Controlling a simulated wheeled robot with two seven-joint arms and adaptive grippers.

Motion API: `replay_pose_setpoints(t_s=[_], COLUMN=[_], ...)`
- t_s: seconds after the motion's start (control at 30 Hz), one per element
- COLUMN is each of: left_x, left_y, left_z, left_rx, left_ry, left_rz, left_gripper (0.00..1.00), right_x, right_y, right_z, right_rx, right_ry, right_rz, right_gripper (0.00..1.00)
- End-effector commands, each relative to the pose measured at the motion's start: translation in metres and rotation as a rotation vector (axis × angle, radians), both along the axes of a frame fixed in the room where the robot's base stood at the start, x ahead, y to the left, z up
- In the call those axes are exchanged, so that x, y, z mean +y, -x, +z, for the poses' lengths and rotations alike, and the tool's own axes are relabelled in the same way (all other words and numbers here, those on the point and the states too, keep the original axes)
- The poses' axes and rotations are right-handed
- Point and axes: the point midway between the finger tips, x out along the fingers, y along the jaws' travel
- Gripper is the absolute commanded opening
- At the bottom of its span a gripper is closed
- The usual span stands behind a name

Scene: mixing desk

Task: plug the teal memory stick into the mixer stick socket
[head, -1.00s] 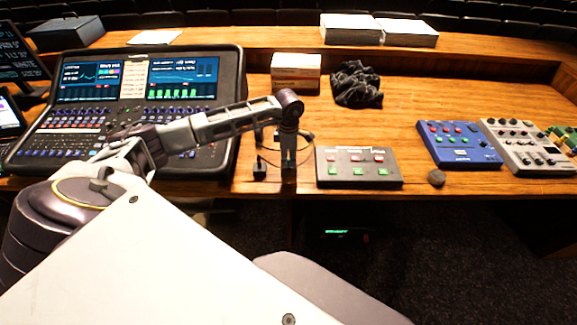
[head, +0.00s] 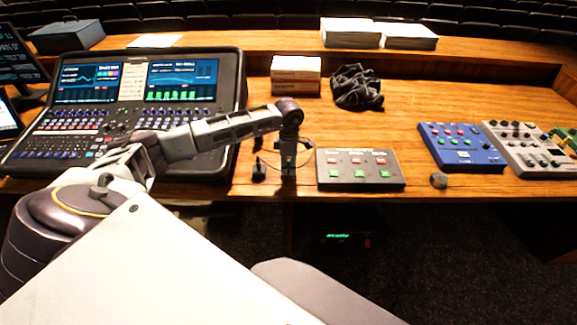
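My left gripper (head: 289,170) points down at the front of the wooden desk, just left of the grey box with red and green buttons. It is small and dark here, and I cannot tell whether its fingers are open or shut. I cannot make out the teal memory stick; it may be hidden at the gripper. The large mixing console (head: 85,122) with two lit screens stands at the left, partly covered by my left arm. I cannot make out a stick socket on it. My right gripper is not in view.
The grey button box (head: 360,181), a small round knob-like thing (head: 438,181), a blue pedal box (head: 459,158) and a grey mixer box (head: 520,160) line the front edge. A white carton (head: 296,88) and black cloth (head: 357,88) lie behind. A small black object (head: 258,173) with a cable sits left of the gripper.

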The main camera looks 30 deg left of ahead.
Motion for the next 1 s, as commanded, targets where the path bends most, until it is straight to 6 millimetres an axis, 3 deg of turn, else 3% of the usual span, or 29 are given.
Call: replay_pose_setpoints(t_s=[0.5, 1.0], left_x=[0.0, 0.0], left_y=[0.0, 0.0], left_z=[-0.001, 0.0], left_rx=[0.001, 0.0], left_ry=[-0.001, 0.0], left_rz=[0.0, 0.0], left_gripper=[0.38, 0.38], right_x=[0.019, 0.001], right_y=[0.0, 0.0], right_z=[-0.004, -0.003], right_rx=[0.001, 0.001], right_ry=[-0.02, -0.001], right_rz=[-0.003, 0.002], right_gripper=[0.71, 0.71])
